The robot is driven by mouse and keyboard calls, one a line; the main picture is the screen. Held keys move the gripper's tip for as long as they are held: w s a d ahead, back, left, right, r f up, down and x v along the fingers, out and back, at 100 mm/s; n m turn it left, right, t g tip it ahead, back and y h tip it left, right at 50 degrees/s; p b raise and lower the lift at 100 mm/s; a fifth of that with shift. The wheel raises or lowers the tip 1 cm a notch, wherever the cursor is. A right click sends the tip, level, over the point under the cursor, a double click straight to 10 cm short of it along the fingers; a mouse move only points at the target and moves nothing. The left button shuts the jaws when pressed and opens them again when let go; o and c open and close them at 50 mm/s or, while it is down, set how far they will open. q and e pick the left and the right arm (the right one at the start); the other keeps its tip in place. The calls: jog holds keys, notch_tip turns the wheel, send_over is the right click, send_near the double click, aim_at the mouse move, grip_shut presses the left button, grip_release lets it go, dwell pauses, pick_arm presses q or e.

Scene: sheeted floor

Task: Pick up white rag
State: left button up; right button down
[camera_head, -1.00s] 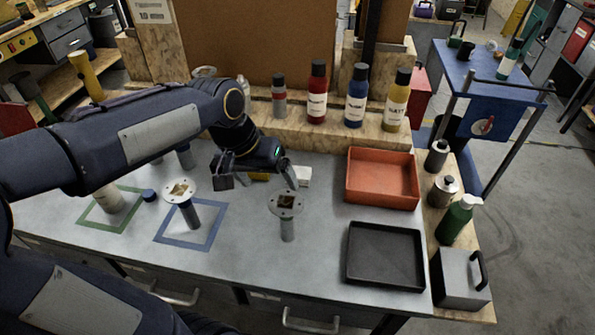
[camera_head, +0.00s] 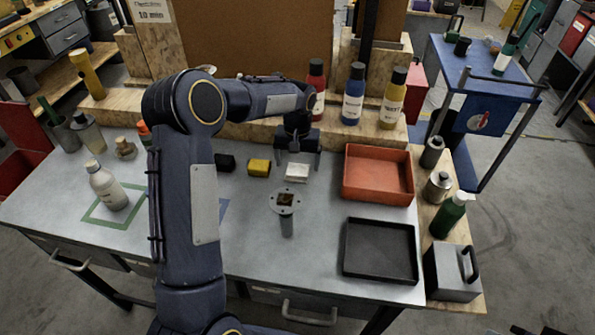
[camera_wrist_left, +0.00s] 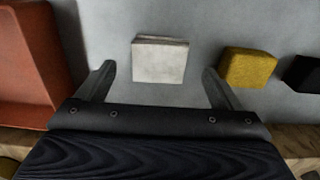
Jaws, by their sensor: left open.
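The white rag (camera_head: 297,172) is a small folded block lying on the grey table, left of the red tray. It also shows in the left wrist view (camera_wrist_left: 160,60), upper middle, flat on the table. My left gripper (camera_head: 298,160) is open and empty above the rag and slightly behind it. In the left wrist view the two fingers (camera_wrist_left: 158,82) stand apart on either side of the rag's near edge, and a gap shows between each finger and the rag. My right gripper is not in view.
A yellow sponge (camera_head: 259,167) and a black block (camera_head: 225,162) lie left of the rag. A red tray (camera_head: 347,190) is close on the right, with a black tray (camera_head: 380,277) nearer. A flanged metal part (camera_head: 286,225) stands in front. Bottles line the wooden ledge behind.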

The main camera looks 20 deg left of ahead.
aim_at(297, 169)
pick_arm(q)
jog(key=shift+f, duration=1.6)
jog(key=shift+c, duration=0.2)
jog(key=c, duration=1)
jog(key=shift+r, duration=0.2)
